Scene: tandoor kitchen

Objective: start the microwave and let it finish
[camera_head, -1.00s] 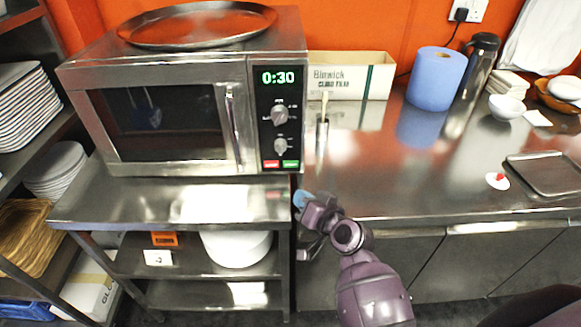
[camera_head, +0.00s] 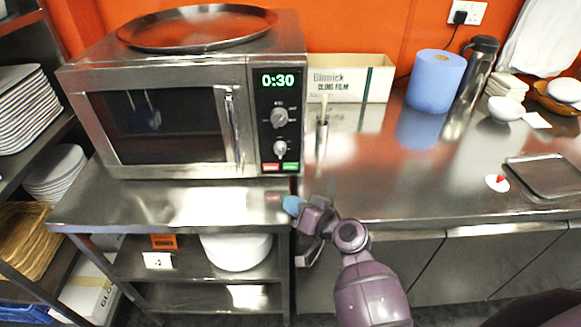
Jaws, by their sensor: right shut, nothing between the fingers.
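The microwave (camera_head: 170,110) stands on a steel shelf unit with its door shut. Its green display (camera_head: 279,80) reads 0:30. Below the display are two knobs, then a red button (camera_head: 271,167) and a green button (camera_head: 290,166) at the bottom of the panel. My right gripper (camera_head: 293,206) is shut and empty, with blue fingertips, a little below the green button in the picture and apart from the panel. My left gripper is not in view.
A round steel tray (camera_head: 197,27) lies on top of the microwave. A cling film box (camera_head: 349,79), a blue paper roll (camera_head: 434,82) and a flask (camera_head: 474,72) stand on the counter (camera_head: 400,185) to the right.

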